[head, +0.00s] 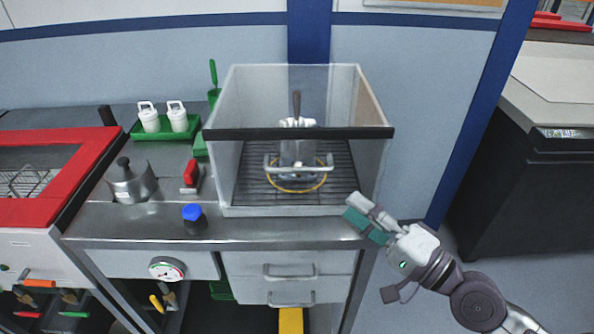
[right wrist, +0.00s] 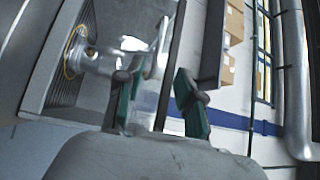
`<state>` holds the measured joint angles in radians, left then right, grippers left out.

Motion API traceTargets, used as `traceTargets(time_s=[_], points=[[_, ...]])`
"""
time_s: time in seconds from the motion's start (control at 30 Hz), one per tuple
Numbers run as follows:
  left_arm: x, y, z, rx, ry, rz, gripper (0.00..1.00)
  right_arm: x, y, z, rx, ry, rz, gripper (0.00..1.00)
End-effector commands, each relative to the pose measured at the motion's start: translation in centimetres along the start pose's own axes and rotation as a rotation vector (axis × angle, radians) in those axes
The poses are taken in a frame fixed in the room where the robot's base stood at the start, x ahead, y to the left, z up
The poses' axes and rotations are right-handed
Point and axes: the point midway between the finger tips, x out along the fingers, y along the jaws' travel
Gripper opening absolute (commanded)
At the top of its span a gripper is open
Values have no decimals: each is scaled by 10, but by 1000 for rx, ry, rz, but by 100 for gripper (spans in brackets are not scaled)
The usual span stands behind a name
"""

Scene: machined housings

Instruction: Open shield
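The clear shield (head: 320,95) is a see-through box with a dark bar (head: 250,133) along its upper front edge. It stands on the steel bench around a metal fixture (head: 298,150) with an upright dark handle. My right gripper (head: 362,214) is just outside the shield's lower right front corner, below the dark bar. In the right wrist view its two green-padded fingers (right wrist: 155,98) are apart. Clear and pale surfaces show behind the fingers there; I cannot tell whether they touch the shield. My left gripper is not in view.
Left of the shield are a green tray (head: 163,134) with white containers, a metal pot (head: 131,182), a red-handled item (head: 191,175) and a blue-topped knob (head: 193,215). Drawers (head: 290,277) are below. A dark cabinet (head: 520,160) stands right, with open floor between.

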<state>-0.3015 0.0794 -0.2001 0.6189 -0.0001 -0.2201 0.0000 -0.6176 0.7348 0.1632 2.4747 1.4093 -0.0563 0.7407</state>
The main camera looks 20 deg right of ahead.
Motion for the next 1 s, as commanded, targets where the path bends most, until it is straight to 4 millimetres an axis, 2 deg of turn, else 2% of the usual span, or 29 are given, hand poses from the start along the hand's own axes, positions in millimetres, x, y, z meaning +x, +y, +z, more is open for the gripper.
traceTargets(time_s=[0.17, 0.3, 0.6, 0.8, 1.0], points=[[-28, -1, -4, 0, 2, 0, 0, 23, -9, -2, 1, 4, -4, 37], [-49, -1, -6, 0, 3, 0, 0, 52, -9, -2, 0, 4, -4, 37], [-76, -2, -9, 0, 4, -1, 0, 110, -4, 0, -2, 0, 0, 37], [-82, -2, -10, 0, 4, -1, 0, 130, 0, 0, -4, 1, 2, 37], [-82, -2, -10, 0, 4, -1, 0, 134, 1, 0, -5, 0, 3, 37]])
